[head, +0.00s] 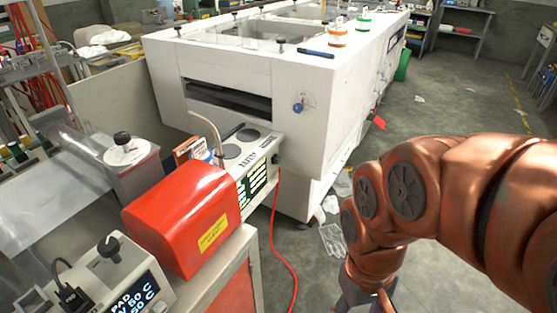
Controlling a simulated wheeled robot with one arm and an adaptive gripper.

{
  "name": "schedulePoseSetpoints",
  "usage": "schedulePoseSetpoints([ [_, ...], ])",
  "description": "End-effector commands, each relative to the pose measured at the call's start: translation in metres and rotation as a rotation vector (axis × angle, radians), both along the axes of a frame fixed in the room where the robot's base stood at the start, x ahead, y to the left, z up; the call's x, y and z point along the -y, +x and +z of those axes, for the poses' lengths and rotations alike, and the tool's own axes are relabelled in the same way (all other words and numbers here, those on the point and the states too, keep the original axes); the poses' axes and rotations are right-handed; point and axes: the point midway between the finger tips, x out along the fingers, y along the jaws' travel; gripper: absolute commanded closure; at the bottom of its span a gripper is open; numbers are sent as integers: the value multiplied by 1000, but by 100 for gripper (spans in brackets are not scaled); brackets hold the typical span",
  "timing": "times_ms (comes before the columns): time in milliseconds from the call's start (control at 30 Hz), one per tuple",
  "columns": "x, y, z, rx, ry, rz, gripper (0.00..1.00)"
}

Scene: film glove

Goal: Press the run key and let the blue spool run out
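My gripper (376,303) is at the bottom edge of the head view, below my copper-coloured arm. Most of it is cut off, so I cannot tell whether it is open or shut, and it touches nothing that I can see. A small blue and white round thing (204,156) is partly hidden behind an orange and white card; I cannot tell whether it is the blue spool. A white unit with a dark printed panel (256,186) stands beside the red housing (183,219). No run key can be made out on it.
A large white machine (245,75) fills the middle, with orange-banded (337,38) and green-banded (363,24) pieces on top. A control box with a lit display (146,295) is at bottom left. A red cable (274,235) hangs to the floor. Open floor lies right, with scraps.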

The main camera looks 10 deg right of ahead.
Motion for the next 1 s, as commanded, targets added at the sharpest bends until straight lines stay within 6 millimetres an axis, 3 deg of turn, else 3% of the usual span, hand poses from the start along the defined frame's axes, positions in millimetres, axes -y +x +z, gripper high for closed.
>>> schedulePoseSetpoints([
  [67,0,0,0,0,0,0,55],
  [500,0,0,0,0,0,0,100],
  [1000,0,0,0,0,0,0,100],
])
